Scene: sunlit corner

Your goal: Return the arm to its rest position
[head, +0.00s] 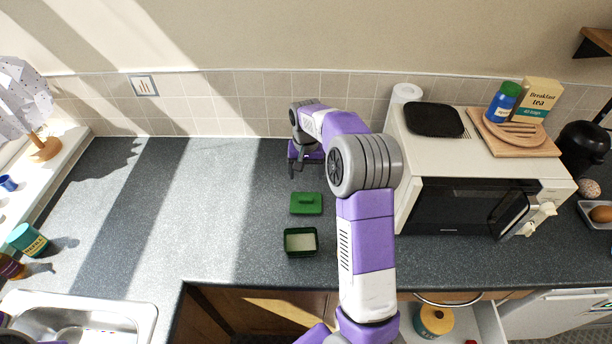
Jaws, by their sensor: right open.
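My right arm reaches up over the counter from the bottom of the head view. My right gripper (304,170) is open and empty, a little beyond a green lid (306,203) with a raised handle. The lid lies flat on the counter. Nearer the counter's front edge stands a small dark green box (287,243) without a cover, with pale contents. The gripper and the lid appear apart. My left gripper is not in view.
A microwave (480,205) stands right of my arm, bearing a wooden board (483,130), a tea box and a blue jar. Below it a drawer (483,325) is open with a yellow canister (433,321). A sink (85,310) is at lower left. The counter's left middle (205,190) is clear.

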